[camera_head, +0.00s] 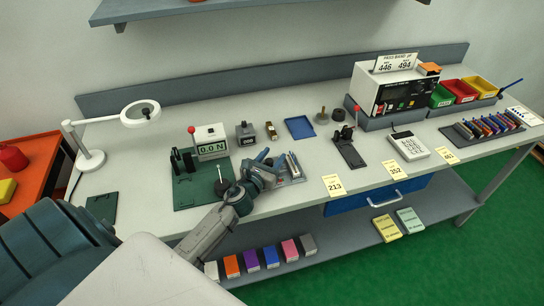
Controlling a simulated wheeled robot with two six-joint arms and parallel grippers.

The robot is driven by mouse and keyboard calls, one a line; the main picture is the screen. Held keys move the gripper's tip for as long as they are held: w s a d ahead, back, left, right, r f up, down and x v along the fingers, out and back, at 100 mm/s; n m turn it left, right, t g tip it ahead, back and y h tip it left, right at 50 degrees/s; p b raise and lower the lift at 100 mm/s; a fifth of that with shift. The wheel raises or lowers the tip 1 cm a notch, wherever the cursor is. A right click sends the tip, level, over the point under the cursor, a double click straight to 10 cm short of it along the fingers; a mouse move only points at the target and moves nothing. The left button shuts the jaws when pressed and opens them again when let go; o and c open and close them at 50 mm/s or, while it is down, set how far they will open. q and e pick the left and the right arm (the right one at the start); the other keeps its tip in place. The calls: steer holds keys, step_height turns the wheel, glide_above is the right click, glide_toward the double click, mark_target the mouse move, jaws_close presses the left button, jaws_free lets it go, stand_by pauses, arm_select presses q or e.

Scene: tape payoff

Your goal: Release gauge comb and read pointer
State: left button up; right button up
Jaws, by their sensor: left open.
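A white force gauge (210,141) with a display reading 0.0 N stands on a dark green base plate (188,201) at the left of the bench. A red-knobbed lever (192,131) and a black upright fixture (181,161) are beside it. No piece is clearly recognisable as the gauge comb, and its pointer is too small to read. My left gripper (265,165) is open over the bench, right of the plate, beside a small grey tray (294,179) with slim metal pieces. It hides part of the tray area. My right gripper is out of view.
A white lamp (91,156) stands left. A small counter (245,133), blue tray (300,127), black clamp fixture (348,150), calculator (408,146) and white instrument (385,86) stand further right. Yellow cards (333,185) line the front edge. Boxes sit on the shelf below.

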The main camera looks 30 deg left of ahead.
arm_select(q)
steer(key=shift+c, duration=0.4)
steer(key=shift+s, duration=0.1)
steer(key=c, duration=0.7)
jaws_close()
steer(key=shift+d+r, duration=0.1)
steer(key=shift+d, duration=0.05)
steer(key=shift+w+d+p, duration=0.2)
steer(key=shift+w+p, duration=0.15)
steer(key=shift+w, duration=0.05)
steer(key=shift+w+d, duration=0.1)
steer(key=shift+w, duration=0.05)
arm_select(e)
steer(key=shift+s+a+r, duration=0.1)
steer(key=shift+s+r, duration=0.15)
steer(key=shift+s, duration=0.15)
arm_select(q)
steer(key=o, duration=0.8)
jaws_free()
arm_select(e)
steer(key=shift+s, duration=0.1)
